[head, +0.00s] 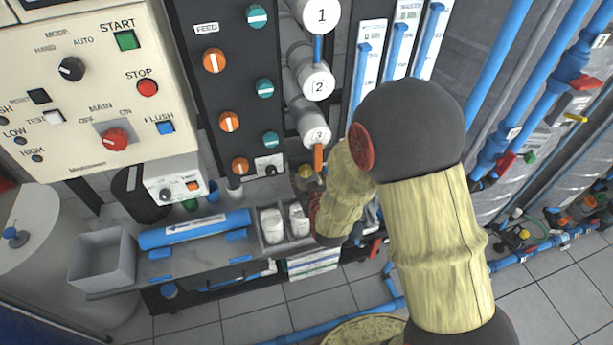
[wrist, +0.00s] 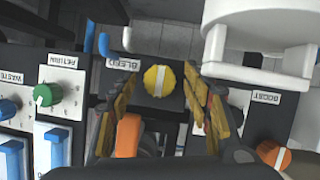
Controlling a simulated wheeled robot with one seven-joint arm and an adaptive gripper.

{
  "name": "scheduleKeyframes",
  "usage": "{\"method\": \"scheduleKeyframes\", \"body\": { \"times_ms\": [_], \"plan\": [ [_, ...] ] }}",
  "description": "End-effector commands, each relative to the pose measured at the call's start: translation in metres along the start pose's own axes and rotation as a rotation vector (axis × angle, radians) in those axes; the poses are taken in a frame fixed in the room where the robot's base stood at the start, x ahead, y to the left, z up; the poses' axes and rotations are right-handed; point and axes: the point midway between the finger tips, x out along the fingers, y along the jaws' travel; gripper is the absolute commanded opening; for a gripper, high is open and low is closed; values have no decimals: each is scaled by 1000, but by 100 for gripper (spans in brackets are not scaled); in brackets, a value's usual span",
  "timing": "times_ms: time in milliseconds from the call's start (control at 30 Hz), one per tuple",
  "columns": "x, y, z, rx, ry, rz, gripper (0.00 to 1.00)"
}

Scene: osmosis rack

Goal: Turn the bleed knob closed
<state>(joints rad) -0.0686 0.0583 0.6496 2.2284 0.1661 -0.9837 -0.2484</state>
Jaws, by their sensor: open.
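The bleed knob (wrist: 160,81) is round and yellow with a white bar, which stands nearly upright in the wrist view. It sits on a dark panel beside an upside-down "BLEED" label (wrist: 123,64). My gripper (wrist: 161,70) is open, with one finger left of the knob and one right of it. Gaps show on both sides, so the fingers do not appear to touch it. In the head view a small yellow knob (head: 305,172) shows just left of my arm, below the white cylinders. My fingertips are mostly hidden there.
In the wrist view a green "RETURN" knob (wrist: 46,95) is at left and an orange "BOOST" knob (wrist: 274,155) at lower right. A white cylindrical housing (wrist: 255,70) stands close to the right finger. In the head view an orange handle (head: 318,158) hangs near the yellow knob.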

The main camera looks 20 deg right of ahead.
Motion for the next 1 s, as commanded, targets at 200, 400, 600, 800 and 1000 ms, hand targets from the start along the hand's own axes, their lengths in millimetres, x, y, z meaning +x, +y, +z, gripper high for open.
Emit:
{"method": "scheduleKeyframes", "body": {
  "times_ms": [200,400,600,800,1000],
  "plan": [
    [8,0,0,0,0,0,49],
    [8,0,0,0,0,0,48],
    [8,0,0,0,0,0,37],
    [8,0,0,0,0,0,26],
    [8,0,0,0,-1,0,14]
  ]
}}
